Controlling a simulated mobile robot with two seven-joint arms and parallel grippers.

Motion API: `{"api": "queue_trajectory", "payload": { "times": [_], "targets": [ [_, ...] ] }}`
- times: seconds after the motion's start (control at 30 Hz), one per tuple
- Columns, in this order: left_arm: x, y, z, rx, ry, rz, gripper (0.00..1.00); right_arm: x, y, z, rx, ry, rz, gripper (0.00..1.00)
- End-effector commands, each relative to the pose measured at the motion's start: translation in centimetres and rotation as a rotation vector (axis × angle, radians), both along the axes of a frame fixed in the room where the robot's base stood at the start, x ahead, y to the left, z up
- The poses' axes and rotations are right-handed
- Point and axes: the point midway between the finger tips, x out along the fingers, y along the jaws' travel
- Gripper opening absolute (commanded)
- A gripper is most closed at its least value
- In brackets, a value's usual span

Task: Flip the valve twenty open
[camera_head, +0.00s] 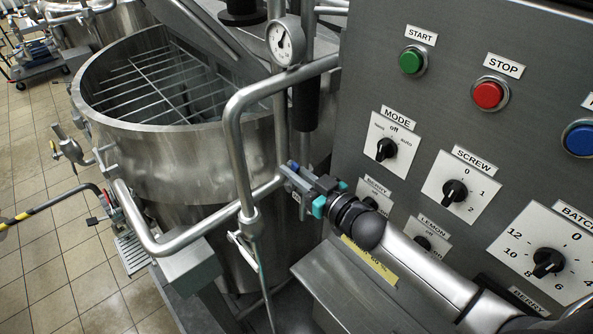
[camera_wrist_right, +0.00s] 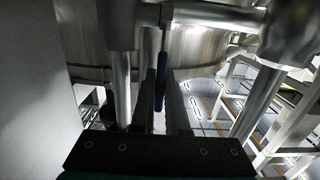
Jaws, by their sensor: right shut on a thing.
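My right gripper (camera_head: 291,174) reaches in from the lower right, beside the control panel, to the pipework in front of the steel mixer (camera_head: 190,165). In the right wrist view a narrow blue lever handle (camera_wrist_right: 161,78) hangs from a thin metal stem on a pipe. The fingers of my right gripper (camera_wrist_right: 162,105) stand on either side of this handle and are shut on it. In the head view the handle is hidden at the gripper. No number marking the valve as twenty can be read. My left gripper is not in view.
The control panel (camera_head: 448,82) with buttons and knobs stands close on the right of my right arm. A bent steel pipe (camera_head: 233,130) with a round gauge (camera_head: 285,41) rises beside the gripper. Tiled floor (camera_head: 42,262) is open at the left.

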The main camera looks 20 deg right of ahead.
Motion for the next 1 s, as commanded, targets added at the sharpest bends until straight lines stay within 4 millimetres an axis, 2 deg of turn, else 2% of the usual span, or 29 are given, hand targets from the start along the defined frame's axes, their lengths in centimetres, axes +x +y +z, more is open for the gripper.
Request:
{"api": "queue_trajectory", "payload": {
  "times": [0.03,0.47,0.5,0.77,1.0],
  "targets": [
    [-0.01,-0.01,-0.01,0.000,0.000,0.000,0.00,0.20,0.04,0.43,-0.005,0.003,0.002,0.00],
    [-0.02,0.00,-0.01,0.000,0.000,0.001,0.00,0.24,0.04,0.30,-0.011,0.031,-0.002,0.00],
    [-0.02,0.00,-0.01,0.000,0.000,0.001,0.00,0.24,0.04,0.30,-0.011,0.031,-0.002,0.13],
    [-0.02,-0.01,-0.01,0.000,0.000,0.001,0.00,0.19,0.04,0.19,-0.012,0.033,-0.002,0.42],
    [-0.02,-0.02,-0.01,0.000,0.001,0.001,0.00,0.16,0.04,0.12,-0.012,0.034,-0.002,0.42]
  ]
}}
